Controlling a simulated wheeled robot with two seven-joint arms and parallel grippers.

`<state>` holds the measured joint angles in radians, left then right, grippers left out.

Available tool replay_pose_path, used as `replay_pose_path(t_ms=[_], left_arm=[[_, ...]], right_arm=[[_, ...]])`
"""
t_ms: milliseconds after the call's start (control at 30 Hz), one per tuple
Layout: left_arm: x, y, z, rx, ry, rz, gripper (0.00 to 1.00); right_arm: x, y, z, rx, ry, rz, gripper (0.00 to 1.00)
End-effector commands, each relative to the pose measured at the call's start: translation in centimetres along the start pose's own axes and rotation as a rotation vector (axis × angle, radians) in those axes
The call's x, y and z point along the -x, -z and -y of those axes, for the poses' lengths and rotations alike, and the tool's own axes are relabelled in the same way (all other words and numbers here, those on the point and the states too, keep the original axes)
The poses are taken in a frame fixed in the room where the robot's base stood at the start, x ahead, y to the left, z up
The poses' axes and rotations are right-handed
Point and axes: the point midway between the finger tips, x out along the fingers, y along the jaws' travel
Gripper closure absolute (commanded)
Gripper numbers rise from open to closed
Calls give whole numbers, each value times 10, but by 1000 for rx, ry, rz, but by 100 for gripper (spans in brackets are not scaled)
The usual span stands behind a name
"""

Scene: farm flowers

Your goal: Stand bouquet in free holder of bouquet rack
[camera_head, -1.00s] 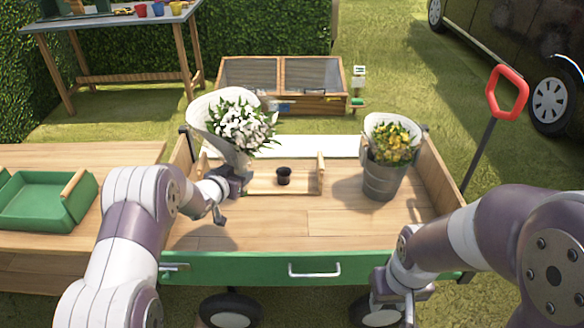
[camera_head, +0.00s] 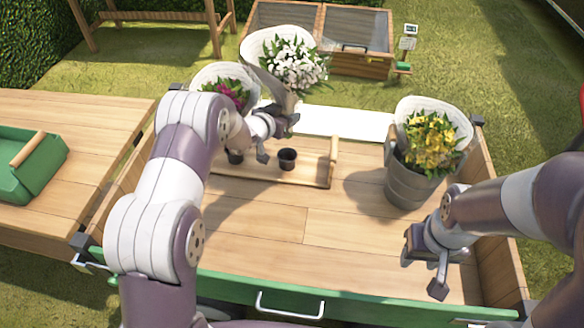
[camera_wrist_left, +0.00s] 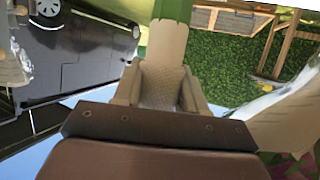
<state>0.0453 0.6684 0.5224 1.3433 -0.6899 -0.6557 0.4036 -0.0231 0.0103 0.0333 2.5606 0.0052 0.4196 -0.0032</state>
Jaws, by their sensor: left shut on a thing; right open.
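My left gripper (camera_head: 284,120) is shut on the lower part of the white bouquet (camera_head: 293,62), wrapped in pale paper. It holds the bouquet upright, slightly tilted, above the back of the rack. In the left wrist view, a tan band with green stems (camera_wrist_left: 172,12) shows between the fingers. The wooden bouquet rack (camera_head: 310,172) has an empty-looking dark holder (camera_head: 287,158) and another dark holder (camera_head: 235,157) at left. A magenta bouquet (camera_head: 230,92) stands behind my left arm, above the left holder; its base is partly hidden. My right gripper (camera_head: 430,268) is open and empty.
A grey bucket (camera_head: 405,187) with yellow flowers (camera_head: 430,140) stands right of the rack on the wagon bed (camera_head: 330,230). The wagon has a green front board (camera_head: 350,295). A green tray (camera_head: 35,165) lies on the table at left. The bed's front middle is clear.

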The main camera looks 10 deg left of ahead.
Motion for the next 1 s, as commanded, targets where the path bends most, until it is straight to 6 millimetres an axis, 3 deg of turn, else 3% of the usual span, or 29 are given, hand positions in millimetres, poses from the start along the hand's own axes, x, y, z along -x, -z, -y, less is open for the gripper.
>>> replay_pose_path(t_ms=[33,100,267,400,700,1000], left_arm=[[-6,-12,0,-1,0,-4,100],[-8,-19,0,-1,0,-3,100],[-15,-36,0,1,0,-2,100],[-28,-66,0,1,-1,-1,100],[-47,-112,0,0,0,-1,100],[-48,-113,0,-1,0,-3,100]], right_arm=[[-14,-2,0,0,0,0,57],[-22,-2,0,0,0,0,57],[-30,-3,0,0,0,0,57],[-40,-4,0,0,0,-1,57],[-55,-6,0,0,0,0,57],[-55,-6,0,0,0,0,57]])
